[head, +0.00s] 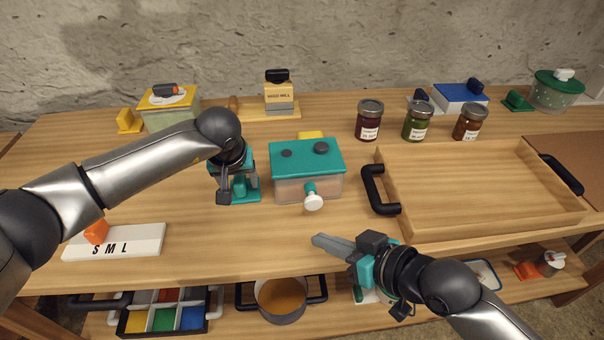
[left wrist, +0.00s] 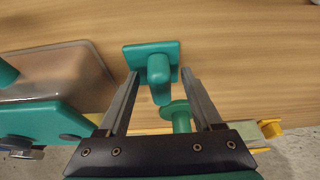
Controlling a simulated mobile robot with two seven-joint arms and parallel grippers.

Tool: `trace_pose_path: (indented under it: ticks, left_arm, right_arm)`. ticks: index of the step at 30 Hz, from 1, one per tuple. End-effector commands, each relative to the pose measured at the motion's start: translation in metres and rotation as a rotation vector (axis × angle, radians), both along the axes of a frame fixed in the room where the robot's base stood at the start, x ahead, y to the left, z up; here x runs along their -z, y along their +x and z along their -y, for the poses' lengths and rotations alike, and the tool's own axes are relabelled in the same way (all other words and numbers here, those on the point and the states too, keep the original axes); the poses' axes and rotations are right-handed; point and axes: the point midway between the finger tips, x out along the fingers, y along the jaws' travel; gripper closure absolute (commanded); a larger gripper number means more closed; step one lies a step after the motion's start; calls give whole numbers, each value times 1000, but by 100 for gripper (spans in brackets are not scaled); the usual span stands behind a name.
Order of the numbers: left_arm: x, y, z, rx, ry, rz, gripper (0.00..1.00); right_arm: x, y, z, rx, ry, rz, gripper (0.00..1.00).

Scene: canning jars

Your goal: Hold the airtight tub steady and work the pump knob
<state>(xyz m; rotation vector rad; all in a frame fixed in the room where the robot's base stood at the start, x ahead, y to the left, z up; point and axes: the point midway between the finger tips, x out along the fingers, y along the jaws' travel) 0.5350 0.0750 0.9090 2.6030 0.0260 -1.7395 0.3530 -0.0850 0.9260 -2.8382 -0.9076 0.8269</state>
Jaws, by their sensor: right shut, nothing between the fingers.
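The airtight tub (head: 290,190) has a teal lid (head: 305,156) and a see-through pinkish body, and stands upright mid-table. A white pump knob (head: 313,202) on a teal stem sticks out of its front. In the left wrist view, part of the tub (left wrist: 65,75) shows at the left. My left gripper (head: 226,196) is just left of the tub, pointing down. Its open fingers (left wrist: 161,75) straddle a teal upright grip (left wrist: 159,75) on a base plate, with gaps visible at both sides. My right gripper (head: 318,240) is shut and empty, in front of the knob and apart from it.
A wooden tray (head: 480,190) with black handles is at the right. Several jars (head: 369,120) stand behind it. A white S M L board (head: 115,242) lies front left. A yellow-lidded box (head: 168,112) is back left. A pot (head: 281,300) sits on the shelf below.

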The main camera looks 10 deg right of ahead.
Motion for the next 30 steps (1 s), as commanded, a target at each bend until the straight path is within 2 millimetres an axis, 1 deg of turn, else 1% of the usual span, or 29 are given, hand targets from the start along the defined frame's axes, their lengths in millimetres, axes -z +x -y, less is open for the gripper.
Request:
trace_pose_path:
  ticks: [7,11,17,24,27,30]
  left_arm:
    - [-1,0,0,0,0,0,33]
    - [-7,-2,0,2,-1,2,33]
    - [-33,-12,0,3,-1,4,33]
    - [-78,-31,1,2,-1,5,33]
    - [-93,-37,1,1,0,4,33]
    - [-103,-42,1,0,0,2,33]
  right_arm:
    - [0,0,0,0,0,0,100]
    - [0,0,0,0,0,0,100]
    - [0,0,0,0,0,0,100]
    - [0,0,0,0,0,0,100]
    - [0,0,0,0,0,0,100]
    - [0,0,0,0,0,0,100]
